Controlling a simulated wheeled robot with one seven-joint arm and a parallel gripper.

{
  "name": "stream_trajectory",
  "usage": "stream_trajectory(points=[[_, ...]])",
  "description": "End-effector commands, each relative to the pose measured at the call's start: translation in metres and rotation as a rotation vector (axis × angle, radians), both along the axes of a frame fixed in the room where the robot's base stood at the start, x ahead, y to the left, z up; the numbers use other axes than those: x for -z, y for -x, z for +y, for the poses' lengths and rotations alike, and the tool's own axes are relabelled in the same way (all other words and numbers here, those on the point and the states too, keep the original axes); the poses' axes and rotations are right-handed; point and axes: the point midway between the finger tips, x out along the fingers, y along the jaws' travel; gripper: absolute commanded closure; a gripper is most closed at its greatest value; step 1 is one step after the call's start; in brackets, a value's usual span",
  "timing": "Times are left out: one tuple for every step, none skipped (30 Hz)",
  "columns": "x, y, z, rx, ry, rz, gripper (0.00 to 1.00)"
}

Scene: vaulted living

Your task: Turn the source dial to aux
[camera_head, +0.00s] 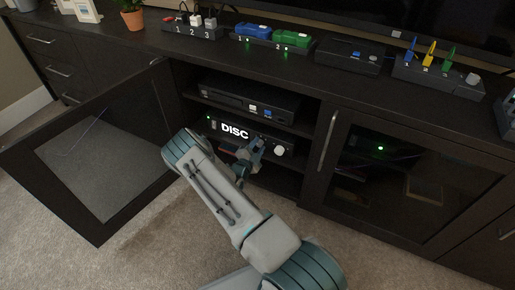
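The receiver (209,133) sits on a shelf inside the open cabinet, and its lit display (234,132) reads "DISC". A pale round dial (279,150) shows on the right of its front. My arm reaches into the cabinet opening from below. My gripper (257,146) is in front of the receiver, just left of the dial in the picture. I cannot tell whether it touches the receiver or the dial, or whether its fingers are open. My gripper and arm hide the lower middle of the receiver's front.
The glass cabinet door (88,158) stands open at the left. Another black device (249,98) is on the shelf above. The right glass door (402,178) is closed. Numbered blocks and other devices line the cabinet top (135,37). Carpet (160,248) in front is clear.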

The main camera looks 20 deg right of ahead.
Motion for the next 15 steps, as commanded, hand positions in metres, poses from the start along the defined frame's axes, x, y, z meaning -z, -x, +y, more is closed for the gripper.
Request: stream_trajectory(points=[[-0.0002,-0.0003,-0.0001,0.000,0.000,0.000,0.64],[-0.0003,-0.0004,-0.0001,0.000,0.000,0.000,0.64],[-0.0003,-0.0003,0.0000,0.000,0.000,0.000,0.64],[-0.0003,-0.0003,0.0000,0.000,0.000,0.000,0.64],[-0.0003,-0.0003,0.0000,0.000,0.000,0.000,0.64],[-0.0003,-0.0002,0.0001,0.000,0.000,0.000,0.67],[-0.0003,-0.0002,0.0001,0.000,-0.001,-0.001,0.75],[-0.0003,-0.0002,0.0001,0.000,-0.001,-0.001,0.84],[-0.0002,-0.0001,0.0001,0.000,-0.001,-0.001,0.95],[-0.0002,-0.0001,0.0001,0.000,-0.001,-0.001,0.96],[-0.0002,-0.0001,0.0001,0.000,-0.001,-0.001,0.96],[-0.0002,-0.0001,0.0002,0.000,-0.001,-0.001,0.96],[-0.0002,-0.0001,0.0002,0.000,-0.001,-0.001,0.96],[-0.0002,-0.0001,0.0002,0.000,-0.001,-0.002,0.96],[-0.0002,0.0000,0.0003,0.000,-0.003,-0.004,0.96]])
